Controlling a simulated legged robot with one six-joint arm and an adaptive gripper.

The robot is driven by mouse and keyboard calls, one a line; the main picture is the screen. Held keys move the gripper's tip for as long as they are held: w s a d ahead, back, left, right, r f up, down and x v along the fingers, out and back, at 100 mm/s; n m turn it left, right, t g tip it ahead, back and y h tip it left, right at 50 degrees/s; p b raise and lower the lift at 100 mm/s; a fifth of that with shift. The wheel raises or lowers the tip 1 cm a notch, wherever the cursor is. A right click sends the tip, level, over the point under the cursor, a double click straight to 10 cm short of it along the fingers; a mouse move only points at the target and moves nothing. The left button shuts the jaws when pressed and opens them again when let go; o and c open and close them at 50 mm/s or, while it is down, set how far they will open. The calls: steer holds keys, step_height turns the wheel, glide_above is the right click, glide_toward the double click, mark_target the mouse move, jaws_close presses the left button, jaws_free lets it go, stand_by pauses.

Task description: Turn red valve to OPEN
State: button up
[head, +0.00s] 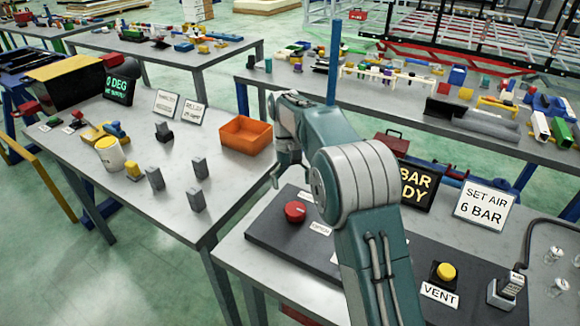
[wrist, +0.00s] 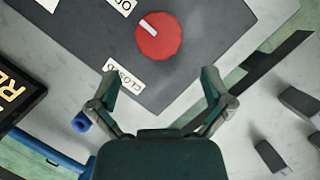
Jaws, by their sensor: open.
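The red valve (head: 295,211) is a round knob on a dark panel (head: 268,236) on the right-hand bench. In the wrist view the red valve (wrist: 162,42) has a white pointer mark aimed at the upper left, towards the partly cut-off OPEN label (wrist: 121,5). The CLOSED label (wrist: 125,76) lies below left of the knob. My gripper (head: 283,172) is above the panel, near the knob. In the wrist view my gripper (wrist: 159,73) has its fingers spread wide and empty, with the knob beyond the tips and not touched.
A yellow VENT button (head: 446,271), a SET AIR 6 BAR sign (head: 482,206) and a black display (head: 416,188) share the bench. An orange bin (head: 246,134) and several grey blocks (head: 199,167) stand on the left bench. The panel around the knob is mostly clear.

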steer(key=shift+v, duration=2.65)
